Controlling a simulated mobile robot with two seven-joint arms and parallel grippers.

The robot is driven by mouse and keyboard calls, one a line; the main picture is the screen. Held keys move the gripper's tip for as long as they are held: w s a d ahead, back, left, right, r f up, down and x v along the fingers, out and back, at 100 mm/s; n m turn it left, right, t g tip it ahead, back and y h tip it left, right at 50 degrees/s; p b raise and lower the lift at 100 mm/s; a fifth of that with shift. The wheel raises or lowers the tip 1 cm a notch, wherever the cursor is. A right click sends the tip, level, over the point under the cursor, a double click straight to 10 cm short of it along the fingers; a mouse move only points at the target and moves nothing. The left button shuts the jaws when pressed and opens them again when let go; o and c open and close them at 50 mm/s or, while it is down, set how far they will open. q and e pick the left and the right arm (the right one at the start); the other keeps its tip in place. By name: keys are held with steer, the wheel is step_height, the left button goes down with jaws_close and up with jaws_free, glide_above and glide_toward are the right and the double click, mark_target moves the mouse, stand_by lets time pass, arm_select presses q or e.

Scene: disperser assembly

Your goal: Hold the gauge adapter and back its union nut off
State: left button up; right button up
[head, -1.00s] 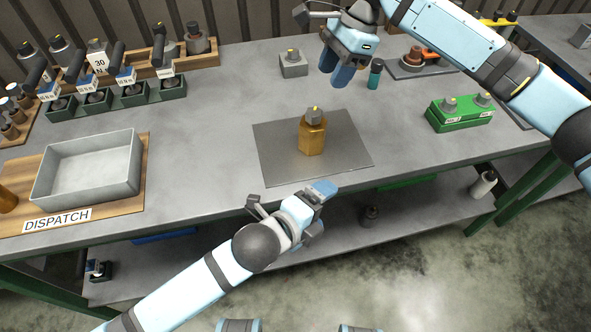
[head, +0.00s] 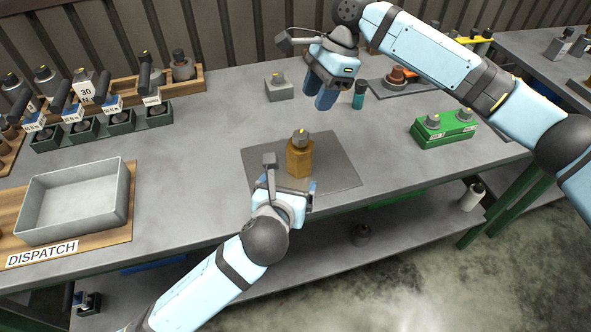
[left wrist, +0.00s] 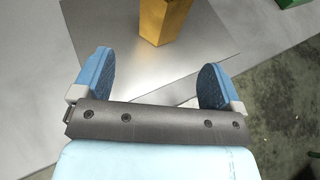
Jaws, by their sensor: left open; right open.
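The gauge adapter (head: 300,162) is an amber, brass-coloured faceted body standing upright on a grey mat (head: 341,172). A grey nut-like piece (head: 300,140) with a yellow mark sits on its top; I take this as the union nut. My left gripper (head: 286,186) is open, just in front of the adapter at the mat's near edge. In the left wrist view the adapter's amber side (left wrist: 163,20) shows ahead, beyond and between the spread blue fingers (left wrist: 155,80), apart from them; its top is cut off. My right gripper (head: 319,92) is open and empty, behind the adapter and above the bench.
A grey tray (head: 72,226) stands at left by the DISPATCH label. Holders with several tools (head: 103,124) line the back left. A grey block (head: 279,90), a teal bottle (head: 359,96) and a green block (head: 445,132) stand behind and right. The bench around the mat is clear.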

mark_target(297, 169)
arm_select(q)
steer(key=x, duration=1)
steer(key=shift+w+d+f, duration=0.1)
steer(key=shift+w+f, duration=0.15)
steer(key=shift+w, duration=0.05)
steer(key=shift+c, duration=0.4)
steer(key=c, duration=1.4)
steer(key=o, duration=0.8)
steer(key=c, duration=0.6)
